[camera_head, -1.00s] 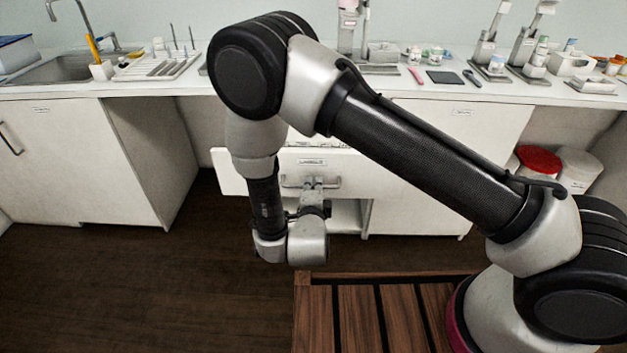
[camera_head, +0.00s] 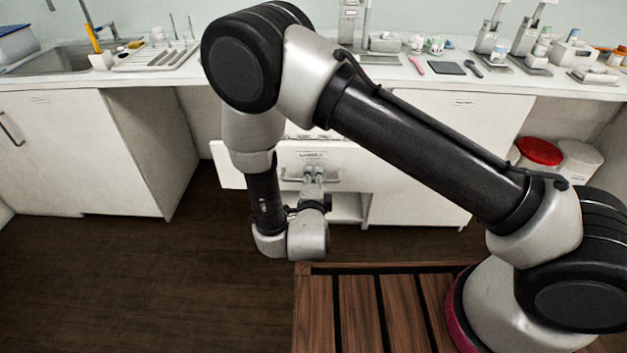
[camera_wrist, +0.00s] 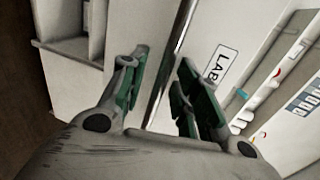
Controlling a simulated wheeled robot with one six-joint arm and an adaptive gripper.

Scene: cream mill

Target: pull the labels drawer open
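The labels drawer (camera_head: 350,170) is partly open under the counter. It has a white front, a label plate and a bar handle (camera_head: 332,179). In the wrist view the front carries a label (camera_wrist: 221,64) reading "LAB", the rest hidden by a finger. The handle bar (camera_wrist: 176,50) runs between the two green-padded fingers of my gripper (camera_wrist: 160,90). The fingers look apart, with gaps beside the bar. In the head view my gripper (camera_head: 313,174) is at the middle of the handle, and my arm hides part of the drawer.
Small items lie inside the drawer (camera_wrist: 262,100). Cabinets (camera_head: 95,150) flank it, under a counter (camera_head: 140,79) with a sink, rack and lab items. Red-lidded (camera_head: 540,150) and white tubs stand at the right. The dark floor (camera_head: 130,270) before the drawer is clear.

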